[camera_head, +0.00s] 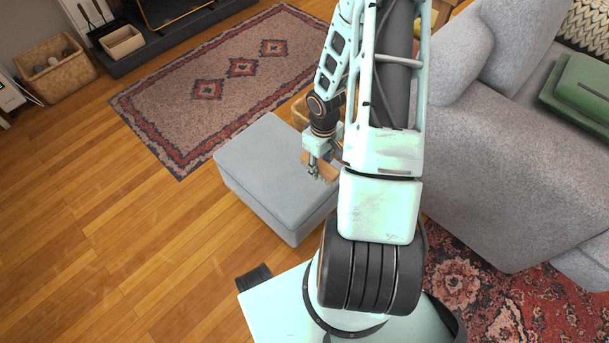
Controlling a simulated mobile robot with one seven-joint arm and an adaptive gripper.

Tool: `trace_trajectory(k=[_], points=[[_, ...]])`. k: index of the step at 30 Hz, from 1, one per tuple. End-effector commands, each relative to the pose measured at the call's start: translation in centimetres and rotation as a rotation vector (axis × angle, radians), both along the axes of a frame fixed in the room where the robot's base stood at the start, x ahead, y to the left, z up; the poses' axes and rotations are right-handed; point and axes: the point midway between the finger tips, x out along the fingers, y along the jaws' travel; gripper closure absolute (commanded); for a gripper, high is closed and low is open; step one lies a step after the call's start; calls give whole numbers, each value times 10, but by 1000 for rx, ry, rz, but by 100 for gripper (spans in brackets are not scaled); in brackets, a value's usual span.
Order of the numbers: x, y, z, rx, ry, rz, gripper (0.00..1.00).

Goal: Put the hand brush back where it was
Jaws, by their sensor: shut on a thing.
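My gripper (318,166) is over the grey ottoman (258,170), near its right side in the head view. It is shut on a small brown, wood-coloured thing, which looks like the hand brush (327,172). The brush is partly hidden by the fingers and my arm, and its bristles cannot be made out. I cannot tell whether it touches the ottoman top or is held just above it.
A tan wooden or wicker item (299,112) shows partly behind my arm at the ottoman's far edge. A grey sofa (500,170) with a green case (580,90) stands right. A patterned rug (225,85), wicker basket (58,80) and hearth tray (122,42) lie beyond. Floor at left is clear.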

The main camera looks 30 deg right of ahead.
Motion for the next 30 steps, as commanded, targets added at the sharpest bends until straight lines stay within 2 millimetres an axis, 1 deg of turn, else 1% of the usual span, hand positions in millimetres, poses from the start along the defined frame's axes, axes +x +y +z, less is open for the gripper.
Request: trace_trajectory(k=[1, 3, 6, 9, 16, 18, 21, 23, 30], points=[[13, 6, -10, 1, -3, 2, 95], [22, 10, -27, 2, 2, 2, 95], [35, 16, -42, 1, -1, 1, 95], [44, 19, -51, 0, -1, -2, 95], [53, 23, -62, 0, -1, 0, 95], [56, 24, -72, 1, 1, 0, 95], [55, 24, -89, 1, 1, -1, 95], [55, 24, -95, 1, 1, -1, 95], [55, 23, -94, 0, 0, -1, 95]])
